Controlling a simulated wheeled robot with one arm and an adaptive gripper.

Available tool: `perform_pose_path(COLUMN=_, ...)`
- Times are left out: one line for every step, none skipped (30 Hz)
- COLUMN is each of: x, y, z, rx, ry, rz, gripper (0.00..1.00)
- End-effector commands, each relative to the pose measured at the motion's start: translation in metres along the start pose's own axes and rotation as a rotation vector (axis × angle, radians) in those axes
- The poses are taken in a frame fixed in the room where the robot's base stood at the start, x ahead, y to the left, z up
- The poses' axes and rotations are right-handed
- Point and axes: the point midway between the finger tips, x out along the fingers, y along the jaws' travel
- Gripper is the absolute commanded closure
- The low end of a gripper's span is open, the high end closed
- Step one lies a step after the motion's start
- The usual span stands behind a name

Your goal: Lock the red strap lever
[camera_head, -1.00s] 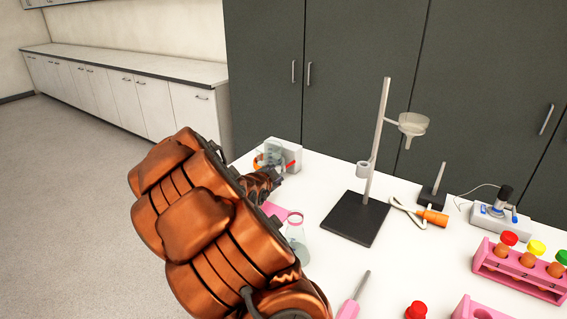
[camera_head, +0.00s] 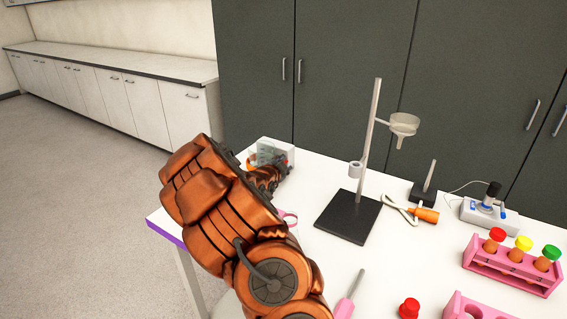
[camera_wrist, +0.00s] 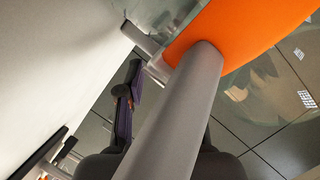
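A pale box-like device (camera_head: 262,148) with a clear front stands at the back left of the table. An orange part (camera_head: 250,162) shows on its left side. My gripper (camera_head: 277,172) is right in front of the device and hides most of its front, so I cannot make out the red strap lever in the head view. In the wrist view, a broad orange band (camera_wrist: 235,32) and a grey rod (camera_wrist: 175,120) are very close to the camera. I cannot tell whether the fingers touch either one, or whether they are open or shut.
A black-based stand (camera_head: 348,217) with a funnel (camera_head: 404,125) is right of my arm. A pink tube rack (camera_head: 510,270) is at the right. My forearm hides the table's left part. Dark cabinets (camera_head: 350,75) stand behind the table.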

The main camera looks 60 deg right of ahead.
Motion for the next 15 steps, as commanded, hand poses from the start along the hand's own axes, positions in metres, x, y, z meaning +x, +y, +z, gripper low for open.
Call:
perform_pose_path(x=0.0024, y=-0.0004, z=-0.0008, rx=0.001, ry=0.000, rz=0.000, gripper=0.64)
perform_pose_path(x=0.0035, y=-0.0003, z=-0.0008, rx=0.001, ry=0.001, rz=0.000, gripper=0.64)
perform_pose_path(x=0.0046, y=-0.0002, z=-0.0007, rx=0.001, ry=0.000, rz=0.000, gripper=0.64)
perform_pose_path(x=0.0051, y=-0.0002, z=-0.0006, rx=0.001, ry=0.000, rz=0.000, gripper=0.64)
perform_pose_path(x=0.0055, y=-0.0001, z=-0.0005, rx=0.001, ry=0.000, rz=0.000, gripper=0.64)
perform_pose_path(x=0.0058, y=-0.0001, z=-0.0003, rx=0.000, ry=0.000, rz=0.000, gripper=0.64)
perform_pose_path(x=0.0059, y=0.0000, z=-0.0003, rx=0.000, ry=0.000, rz=0.000, gripper=0.64)
perform_pose_path(x=0.0060, y=0.0000, z=-0.0002, rx=0.000, ry=0.000, rz=-0.001, gripper=0.64)
perform_pose_path(x=0.0059, y=0.0001, z=-0.0001, rx=0.000, ry=0.000, rz=0.000, gripper=0.64)
perform_pose_path(x=0.0059, y=0.0001, z=-0.0001, rx=0.000, ry=0.000, rz=0.000, gripper=0.64)
perform_pose_path(x=0.0058, y=0.0002, z=0.0000, rx=0.000, ry=0.000, rz=0.000, gripper=0.64)
perform_pose_path(x=0.0058, y=0.0002, z=0.0000, rx=0.000, ry=0.000, rz=0.000, gripper=0.64)
perform_pose_path(x=0.0058, y=0.0002, z=0.0000, rx=0.000, ry=0.000, rz=0.000, gripper=0.65)
perform_pose_path(x=0.0058, y=0.0001, z=-0.0001, rx=0.000, ry=0.000, rz=0.000, gripper=0.68)
perform_pose_path(x=0.0058, y=0.0002, z=-0.0001, rx=0.000, ry=0.000, rz=0.000, gripper=0.72)
